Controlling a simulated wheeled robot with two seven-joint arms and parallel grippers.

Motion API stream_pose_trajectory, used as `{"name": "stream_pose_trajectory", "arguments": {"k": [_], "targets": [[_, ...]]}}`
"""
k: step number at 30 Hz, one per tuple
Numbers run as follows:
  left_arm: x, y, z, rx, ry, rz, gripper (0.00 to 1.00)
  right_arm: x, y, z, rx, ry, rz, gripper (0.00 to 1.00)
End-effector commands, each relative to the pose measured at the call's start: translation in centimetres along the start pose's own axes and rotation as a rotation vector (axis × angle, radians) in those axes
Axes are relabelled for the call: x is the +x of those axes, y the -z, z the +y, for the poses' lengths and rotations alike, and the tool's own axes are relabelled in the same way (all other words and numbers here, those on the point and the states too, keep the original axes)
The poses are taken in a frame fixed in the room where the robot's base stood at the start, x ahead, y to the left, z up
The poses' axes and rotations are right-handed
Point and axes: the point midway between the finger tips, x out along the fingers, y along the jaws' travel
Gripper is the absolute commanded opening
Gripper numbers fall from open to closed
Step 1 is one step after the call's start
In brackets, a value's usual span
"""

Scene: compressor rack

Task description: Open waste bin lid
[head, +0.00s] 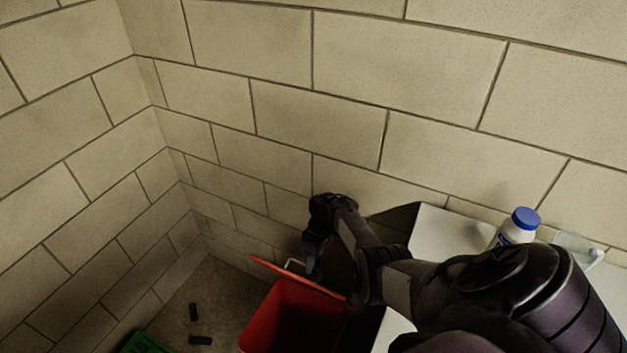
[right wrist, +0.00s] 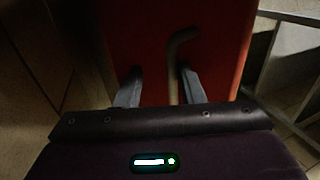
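The red waste bin (head: 268,325) stands on the floor at the lower middle of the head view. Its lid (head: 297,278) shows as a thin red strip, nearly edge-on, raised at the bin's back side, and the dark red inside is visible. A metal handle (head: 293,264) sticks out behind the lid. My right gripper (head: 312,270) reaches down just behind the lid. In the right wrist view, its two fingers (right wrist: 160,90) are apart before the red lid panel (right wrist: 140,40). The bent handle (right wrist: 177,65) lies between them, closer to the right finger. My left gripper is not in view.
A white surface (head: 432,232) at the right holds a white bottle with a blue cap (head: 518,227). A green crate (head: 146,343) is at the lower left. Small dark pieces (head: 194,312) lie on the floor. Block walls close in behind and at the left.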

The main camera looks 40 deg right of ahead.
Motion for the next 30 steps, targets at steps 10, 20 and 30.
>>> {"name": "stream_pose_trajectory", "arguments": {"k": [10, 20, 30], "targets": [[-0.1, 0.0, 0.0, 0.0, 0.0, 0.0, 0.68, -0.4, 0.2, 0.0, -0.001, -0.002, 0.003, 0.33], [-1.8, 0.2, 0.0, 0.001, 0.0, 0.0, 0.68, -5.4, 0.1, 0.0, -0.001, -0.003, 0.004, 0.33], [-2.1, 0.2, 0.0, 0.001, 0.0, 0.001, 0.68, -7.9, 0.0, 0.0, -0.001, 0.0, 0.0, 0.33]]}}
